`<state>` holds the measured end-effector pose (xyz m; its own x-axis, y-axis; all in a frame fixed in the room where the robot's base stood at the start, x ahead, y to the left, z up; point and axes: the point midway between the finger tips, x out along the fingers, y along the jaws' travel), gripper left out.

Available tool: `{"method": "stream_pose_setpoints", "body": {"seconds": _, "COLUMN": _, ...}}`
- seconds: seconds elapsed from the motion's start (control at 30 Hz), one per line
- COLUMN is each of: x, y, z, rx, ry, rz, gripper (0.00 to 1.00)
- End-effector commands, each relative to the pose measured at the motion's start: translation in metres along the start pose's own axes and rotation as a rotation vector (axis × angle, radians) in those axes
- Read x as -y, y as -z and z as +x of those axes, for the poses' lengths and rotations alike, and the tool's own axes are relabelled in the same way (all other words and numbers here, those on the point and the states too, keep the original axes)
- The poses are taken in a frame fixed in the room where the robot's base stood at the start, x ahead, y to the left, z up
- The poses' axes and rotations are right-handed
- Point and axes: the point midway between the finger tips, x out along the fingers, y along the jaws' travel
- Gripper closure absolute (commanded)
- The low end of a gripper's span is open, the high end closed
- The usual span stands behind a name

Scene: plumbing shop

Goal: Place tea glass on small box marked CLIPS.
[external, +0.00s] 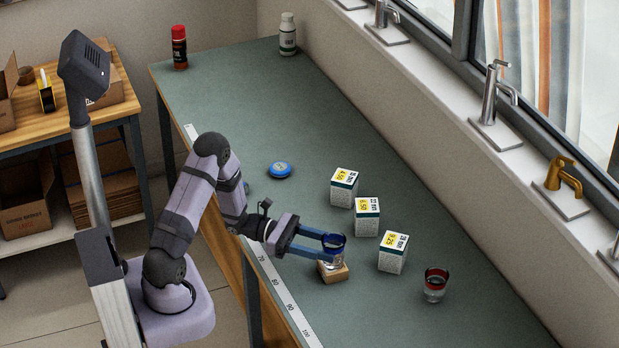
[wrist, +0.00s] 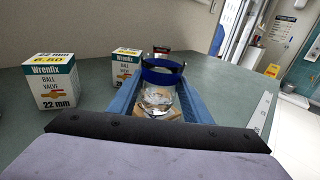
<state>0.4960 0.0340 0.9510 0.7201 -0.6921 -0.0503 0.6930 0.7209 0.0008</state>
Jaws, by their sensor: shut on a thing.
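A clear tea glass with a blue rim (external: 334,255) is between the blue fingers of my gripper (external: 326,246). My gripper is shut on it. The glass looks upright over a small light-brown box (external: 334,275) on the bench. Whether its bottom touches the box top cannot be told. No CLIPS marking is readable on this box. In the wrist view the glass (wrist: 159,92) stands between the fingers (wrist: 163,72), and a bit of the brown box (wrist: 173,113) shows behind and below it.
Several white-and-green valve boxes (external: 393,253) stand in a row to the right of the gripper. A red-rimmed glass (external: 435,285) stands farther right. A blue disc (external: 280,170) lies behind the arm. A measuring strip (external: 278,284) runs along the front edge. The far bench is mostly clear.

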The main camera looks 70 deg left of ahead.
Motion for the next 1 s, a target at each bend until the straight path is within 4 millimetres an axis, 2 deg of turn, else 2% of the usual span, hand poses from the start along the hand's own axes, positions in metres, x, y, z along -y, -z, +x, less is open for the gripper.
{"method": "stream_pose_setpoints", "body": {"seconds": 0.33, "x": 0.0, "y": 0.004, "z": 0.0, "rx": 0.001, "ry": 0.0, "rz": 0.0, "gripper": 0.8}}
{"method": "stream_pose_setpoints", "body": {"seconds": 0.37, "x": 0.0, "y": 0.003, "z": 0.0, "rx": 0.0, "ry": 0.0, "rz": 0.0, "gripper": 0.51}}
{"method": "stream_pose_setpoints", "body": {"seconds": 0.4, "x": 0.0, "y": 0.003, "z": 0.0, "rx": 0.0, "ry": 0.0, "rz": 0.0, "gripper": 0.41}}
{"method": "stream_pose_setpoints", "body": {"seconds": 0.43, "x": 0.0, "y": 0.003, "z": 0.0, "rx": 0.0, "ry": 0.0, "rz": 0.0, "gripper": 0.37}}
{"method": "stream_pose_setpoints", "body": {"seconds": 0.83, "x": 0.0, "y": -0.002, "z": 0.0, "rx": 0.0, "ry": 0.0, "rz": 0.0, "gripper": 0.37}}
{"method": "stream_pose_setpoints", "body": {"seconds": 1.0, "x": -0.001, "y": 0.001, "z": -0.016, "rx": 0.001, "ry": -0.004, "rz": 0.001, "gripper": 0.37}}
